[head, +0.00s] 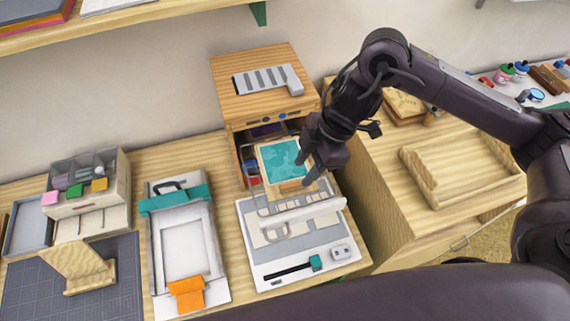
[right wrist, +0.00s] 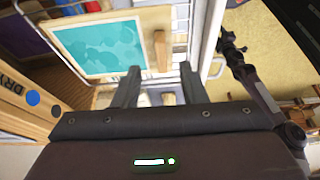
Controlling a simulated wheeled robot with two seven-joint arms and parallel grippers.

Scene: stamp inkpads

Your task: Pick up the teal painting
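The teal painting (head: 284,157) is a teal sheet with darker patches in a pale wooden frame, in front of the wooden cabinet's (head: 262,96) opening. In the right wrist view the painting (right wrist: 100,48) lies beyond the fingers, to the upper left. A small wooden block (right wrist: 161,50) shows at its right edge. My right gripper (head: 291,172) is at the painting's right side. In the right wrist view its two fingers (right wrist: 160,82) are apart with nothing clearly held between them. Whether a finger touches the frame cannot be told. My left gripper is not in view.
A white wire rack (head: 262,215) and a grey-white press board (head: 300,240) lie below the painting. A white tray with teal and orange clamps (head: 186,250) stands left. An empty wooden tray (head: 475,185) is on the right counter. A grey bracket (head: 268,79) tops the cabinet.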

